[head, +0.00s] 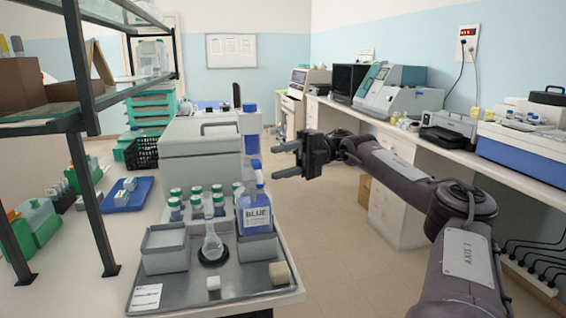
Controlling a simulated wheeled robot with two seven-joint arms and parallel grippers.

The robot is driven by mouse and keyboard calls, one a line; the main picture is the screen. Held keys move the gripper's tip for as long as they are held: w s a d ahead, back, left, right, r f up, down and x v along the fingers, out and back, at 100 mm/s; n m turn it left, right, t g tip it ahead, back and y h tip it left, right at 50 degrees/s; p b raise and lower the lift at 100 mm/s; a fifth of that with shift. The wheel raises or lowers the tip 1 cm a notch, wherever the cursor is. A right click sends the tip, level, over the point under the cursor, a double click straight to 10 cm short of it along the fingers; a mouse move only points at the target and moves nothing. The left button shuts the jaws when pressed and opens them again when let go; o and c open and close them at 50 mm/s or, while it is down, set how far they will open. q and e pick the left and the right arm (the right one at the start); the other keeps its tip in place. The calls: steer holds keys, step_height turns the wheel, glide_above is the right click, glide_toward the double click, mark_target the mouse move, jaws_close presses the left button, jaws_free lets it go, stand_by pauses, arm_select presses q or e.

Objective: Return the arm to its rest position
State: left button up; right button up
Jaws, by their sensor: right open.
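My right arm comes in from the lower right. Its gripper (279,162) is in the air just right of the bench edge, with the jaws pointing left. The jaws are open and nothing shows between them. The gripper is to the right of a blue-capped bottle labelled BLUE (254,213) and a little higher in the picture, apart from it. My left gripper is not in view.
A metal tray (232,291) holds the bottle, grey containers, a small glass flask (212,243), a white cube and a beige block. Several green-capped bottles stand behind. A shelf frame (92,190) rises at left. Floor (335,255) right of the bench is clear.

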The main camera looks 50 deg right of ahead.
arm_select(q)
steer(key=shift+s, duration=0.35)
